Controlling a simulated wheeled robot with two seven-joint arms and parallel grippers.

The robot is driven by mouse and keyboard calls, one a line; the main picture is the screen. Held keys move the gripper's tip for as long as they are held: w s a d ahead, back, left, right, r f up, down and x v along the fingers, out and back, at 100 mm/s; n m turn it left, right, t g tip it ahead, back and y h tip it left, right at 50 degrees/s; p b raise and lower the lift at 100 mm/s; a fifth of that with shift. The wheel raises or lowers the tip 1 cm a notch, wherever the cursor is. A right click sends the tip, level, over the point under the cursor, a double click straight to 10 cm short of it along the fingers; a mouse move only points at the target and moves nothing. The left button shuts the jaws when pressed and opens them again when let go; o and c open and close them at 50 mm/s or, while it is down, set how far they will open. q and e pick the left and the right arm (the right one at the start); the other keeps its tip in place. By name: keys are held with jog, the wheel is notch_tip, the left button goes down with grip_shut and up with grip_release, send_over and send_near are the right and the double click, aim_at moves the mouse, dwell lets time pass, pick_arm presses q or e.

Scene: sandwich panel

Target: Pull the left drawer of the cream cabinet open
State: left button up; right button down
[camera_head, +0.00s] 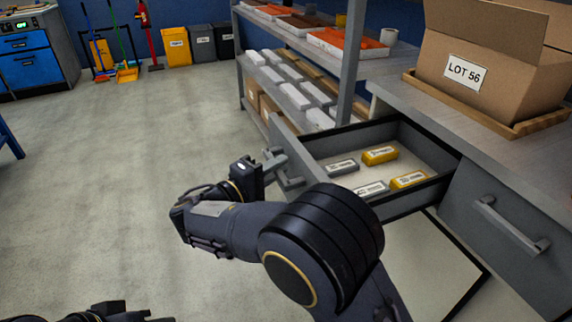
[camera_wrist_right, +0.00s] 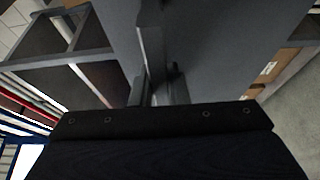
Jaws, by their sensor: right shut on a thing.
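The cabinet looks grey rather than cream. Its left drawer (camera_head: 400,209) stands well open, with grey and yellow labelled blocks (camera_head: 380,155) lying inside. My right gripper (camera_head: 268,169) is at the drawer's front and shut on its bar handle (camera_head: 284,165). In the right wrist view, the handle (camera_wrist_right: 152,45) runs up from between the fingers (camera_wrist_right: 158,92), and the grey drawer front fills much of the view. Part of my left arm's dark end (camera_head: 110,312) shows at the bottom left edge, with its fingers not clear.
The right drawer (camera_head: 510,225) is closed, with a bar handle. A carton marked LOT 56 (camera_head: 475,65) stands in a wooden tray on the cabinet top. A shelf rack (camera_head: 345,75) stands behind the open drawer. The floor (camera_head: 130,160) to the left is clear.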

jog(key=shift+f, duration=0.1)
jog(key=c, duration=1.4)
grip_release()
jog(key=p+v, duration=0.1)
jog(key=v, duration=0.7)
